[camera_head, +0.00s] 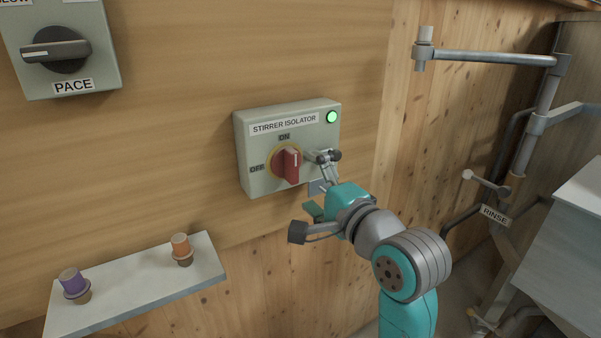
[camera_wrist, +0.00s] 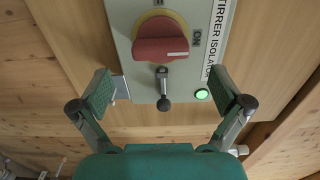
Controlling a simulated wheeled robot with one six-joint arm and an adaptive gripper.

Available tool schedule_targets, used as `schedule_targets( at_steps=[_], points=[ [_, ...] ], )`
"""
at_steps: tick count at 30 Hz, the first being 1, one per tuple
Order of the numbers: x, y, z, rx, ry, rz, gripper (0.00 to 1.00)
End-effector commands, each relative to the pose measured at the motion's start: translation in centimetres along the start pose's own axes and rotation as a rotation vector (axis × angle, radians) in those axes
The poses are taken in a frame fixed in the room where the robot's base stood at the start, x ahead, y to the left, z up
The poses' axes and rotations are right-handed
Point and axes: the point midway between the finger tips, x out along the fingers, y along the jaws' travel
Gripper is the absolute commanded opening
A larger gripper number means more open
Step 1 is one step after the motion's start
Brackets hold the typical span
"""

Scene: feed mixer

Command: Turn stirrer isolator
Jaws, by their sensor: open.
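The stirrer isolator (camera_head: 243,150) is a grey-green wall box with a lit green lamp (camera_head: 331,117). Its red rotary handle (camera_head: 291,164) sits on a yellow ring; the white mark points toward ON. In the wrist view the handle (camera_wrist: 160,45) is ahead of my gripper (camera_wrist: 165,88), with its mark toward ON at the right. A small stem with a dark ball end (camera_wrist: 163,88) stands on the box beside the handle, between my spread fingers in that view. My gripper (camera_head: 320,188) is open and empty at the box's lower right, apart from the handle.
A PACE switch box (camera_head: 72,82) is on the wall at upper left. A shelf (camera_head: 140,292) below holds a purple-topped (camera_head: 71,281) and an orange-topped piece (camera_head: 181,246). Pipework with a RINSE tag (camera_head: 495,215) and a pale metal housing (camera_head: 560,245) stand at right.

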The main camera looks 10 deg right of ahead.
Motion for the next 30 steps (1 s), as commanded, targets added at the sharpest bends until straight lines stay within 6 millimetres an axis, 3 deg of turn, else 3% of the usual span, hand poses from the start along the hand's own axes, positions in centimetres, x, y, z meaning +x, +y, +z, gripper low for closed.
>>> schedule_targets(
  at_steps=[6,20,23,30],
  points=[
    [-2.3,0.0,0.0,0.0,0.0,0.0,1.0],
    [-2.6,0.6,0.0,-0.006,0.003,0.003,1.0],
    [-2.8,2.4,-0.2,-0.027,0.014,0.012,1.0],
    [-4.6,9.8,-0.5,-0.145,0.067,0.044,1.0]
  ],
)
